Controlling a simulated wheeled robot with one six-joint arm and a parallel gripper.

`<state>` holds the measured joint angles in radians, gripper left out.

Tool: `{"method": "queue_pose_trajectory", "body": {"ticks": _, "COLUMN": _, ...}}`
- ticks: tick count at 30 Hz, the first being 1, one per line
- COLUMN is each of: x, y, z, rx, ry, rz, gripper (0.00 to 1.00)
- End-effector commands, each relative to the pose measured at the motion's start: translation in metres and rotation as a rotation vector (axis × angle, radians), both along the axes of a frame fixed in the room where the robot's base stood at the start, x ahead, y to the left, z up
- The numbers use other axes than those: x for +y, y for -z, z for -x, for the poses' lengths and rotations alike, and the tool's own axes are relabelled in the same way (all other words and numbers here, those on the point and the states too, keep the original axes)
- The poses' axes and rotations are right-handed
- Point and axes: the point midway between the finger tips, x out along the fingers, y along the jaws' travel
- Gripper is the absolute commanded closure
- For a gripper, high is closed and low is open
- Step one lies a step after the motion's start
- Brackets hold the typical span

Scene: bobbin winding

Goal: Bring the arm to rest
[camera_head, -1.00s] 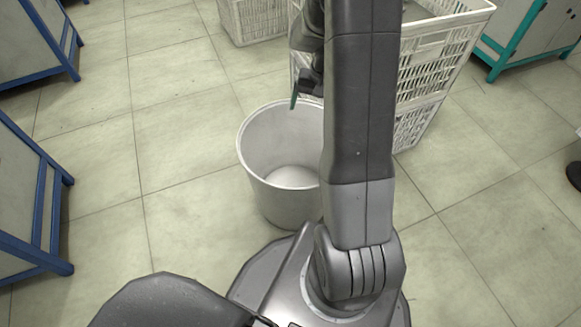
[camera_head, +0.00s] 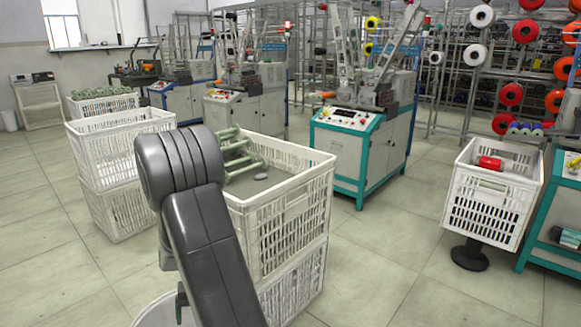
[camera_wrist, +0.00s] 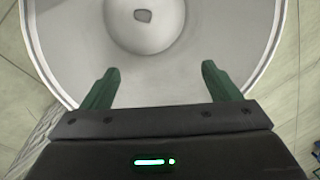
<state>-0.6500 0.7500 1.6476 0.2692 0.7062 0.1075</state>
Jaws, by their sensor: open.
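My gripper (camera_wrist: 159,70) is open and empty in the wrist view, its two dark green fingers spread apart. It hangs over a round light grey bin (camera_wrist: 235,25), whose inside fills the upper part of that view. Only a piece of the bin's rim (camera_head: 152,315) shows there, at the bottom edge.
Stacked white crates (camera_head: 292,215) stand close beside my arm, the top one holding green bobbins (camera_head: 238,155). More crates (camera_head: 105,150) stand to the left. A teal-framed machine (camera_head: 345,150) is behind. A white crate (camera_head: 490,205) on a stand is at right. Floor between is clear.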

Motion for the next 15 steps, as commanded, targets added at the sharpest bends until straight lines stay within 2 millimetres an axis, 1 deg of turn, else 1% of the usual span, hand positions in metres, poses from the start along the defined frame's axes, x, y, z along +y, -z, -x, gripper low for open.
{"method": "queue_pose_trajectory", "body": {"ticks": 1, "x": 0.001, "y": 0.016, "z": 0.001, "rx": 0.003, "ry": -0.001, "rz": 0.002, "gripper": 0.17}}
{"method": "queue_pose_trajectory", "body": {"ticks": 7, "x": 0.009, "y": 0.055, "z": 0.004, "rx": 0.002, "ry": -0.002, "rz": 0.002, "gripper": 0.17}}
{"method": "queue_pose_trajectory", "body": {"ticks": 8, "x": 0.009, "y": 0.040, "z": 0.003, "rx": -0.001, "ry": -0.001, "rz": 0.000, "gripper": 0.17}}
{"method": "queue_pose_trajectory", "body": {"ticks": 9, "x": 0.009, "y": 0.031, "z": 0.003, "rx": -0.002, "ry": -0.001, "rz": -0.001, "gripper": 0.17}}
{"method": "queue_pose_trajectory", "body": {"ticks": 15, "x": 0.008, "y": 0.014, "z": 0.003, "rx": -0.001, "ry": -0.001, "rz": 0.000, "gripper": 0.17}}
